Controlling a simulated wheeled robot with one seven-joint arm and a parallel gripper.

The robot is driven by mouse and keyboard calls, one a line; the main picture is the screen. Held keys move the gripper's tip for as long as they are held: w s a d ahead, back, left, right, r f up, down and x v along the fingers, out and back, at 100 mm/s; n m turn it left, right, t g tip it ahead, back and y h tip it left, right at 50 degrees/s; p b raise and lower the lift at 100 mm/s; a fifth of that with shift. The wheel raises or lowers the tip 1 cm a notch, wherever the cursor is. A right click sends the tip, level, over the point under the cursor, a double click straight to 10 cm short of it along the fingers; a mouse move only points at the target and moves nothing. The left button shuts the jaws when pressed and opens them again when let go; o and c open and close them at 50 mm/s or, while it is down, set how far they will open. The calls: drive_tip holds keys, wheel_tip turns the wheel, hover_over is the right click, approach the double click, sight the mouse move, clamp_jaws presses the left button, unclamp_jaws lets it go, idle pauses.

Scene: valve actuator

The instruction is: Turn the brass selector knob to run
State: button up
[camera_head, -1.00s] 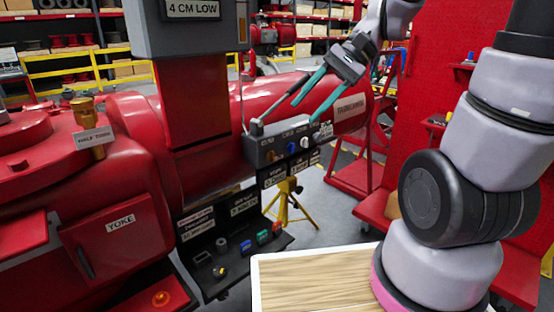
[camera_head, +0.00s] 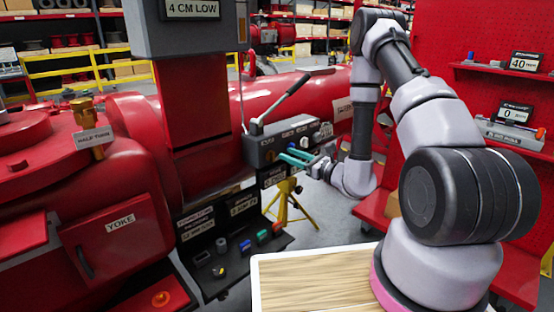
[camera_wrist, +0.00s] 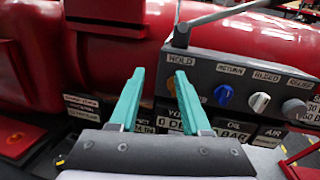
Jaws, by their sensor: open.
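The grey selector box (camera_head: 262,150) is on the side of the red machine. In the wrist view, a small brass-orange knob (camera_wrist: 171,87) sits below the label "HOLD" (camera_wrist: 181,60) at the box's left end, partly hidden by my right finger. Which way it points is too small to tell. My gripper (camera_wrist: 160,74), with two teal fingers, is open and empty. The knob lies beyond the fingers, nearer the right one; I cannot see contact. In the head view, my gripper (camera_head: 285,155) is level with the box front and covers part of it.
A blue knob (camera_wrist: 223,95), a white knob (camera_wrist: 259,102) and a grey knob (camera_wrist: 293,109) are in a row to the right. A long lever (camera_head: 284,101) rises from the box top. A dark tray (camera_head: 240,262) with small parts and a yellow stand (camera_head: 286,200) are below.

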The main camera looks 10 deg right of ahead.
sight(274, 156)
wheel_tip(274, 156, down, 5)
drive_tip(key=d+m+t+h, duration=0.2)
drive_tip(key=d+h, duration=0.1)
drive_tip(key=x, duration=1.1)
drive_tip(key=shift+a+f, duration=0.15)
drive_tip(key=shift+f, duration=0.15)
drive_tip(key=shift+c, duration=0.3)
clamp_jaws()
